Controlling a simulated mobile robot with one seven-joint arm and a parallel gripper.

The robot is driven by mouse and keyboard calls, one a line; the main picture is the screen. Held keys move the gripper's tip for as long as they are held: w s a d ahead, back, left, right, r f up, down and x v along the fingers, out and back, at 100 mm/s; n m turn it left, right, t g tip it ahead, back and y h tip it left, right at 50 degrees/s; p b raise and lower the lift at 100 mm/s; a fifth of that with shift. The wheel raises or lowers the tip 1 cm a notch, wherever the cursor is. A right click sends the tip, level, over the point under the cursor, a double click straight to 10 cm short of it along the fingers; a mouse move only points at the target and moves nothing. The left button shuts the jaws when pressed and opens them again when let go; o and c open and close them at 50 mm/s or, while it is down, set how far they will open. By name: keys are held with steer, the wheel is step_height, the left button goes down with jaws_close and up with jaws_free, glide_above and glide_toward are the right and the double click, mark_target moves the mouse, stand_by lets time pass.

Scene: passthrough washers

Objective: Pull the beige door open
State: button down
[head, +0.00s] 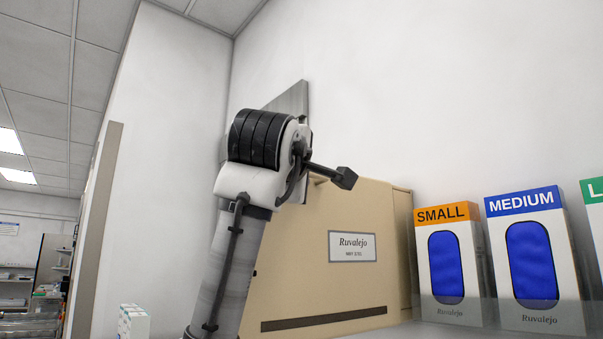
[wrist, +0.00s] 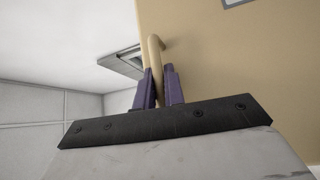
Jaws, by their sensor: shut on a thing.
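The beige door (head: 300,285) stands to the right of my arm in the head view, with a "Ruvalejo" label and a dark slot low on it. My arm covers its left part. In the wrist view the beige door (wrist: 230,60) fills the upper right, and its curved beige handle (wrist: 154,54) stands out from it. My gripper (wrist: 160,88) has its two purple fingers on either side of the handle's lower part, shut on it. In the head view the fingers are hidden by my arm. I cannot tell whether the door is ajar.
Glove boxes stand right of the beige door: SMALL (head: 449,265), MEDIUM (head: 536,260) and part of a green-topped one (head: 594,191). A small white box (head: 133,323) is at the lower left. A white wall is behind. A grey panel (head: 291,100) is behind my arm.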

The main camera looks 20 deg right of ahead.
steer(key=c, duration=1.5)
jaws_free()
steer(key=shift+d, duration=0.1)
steer(key=b+v, duration=0.5)
steer(key=v, duration=0.9)
steer(key=shift+w+f, duration=0.1)
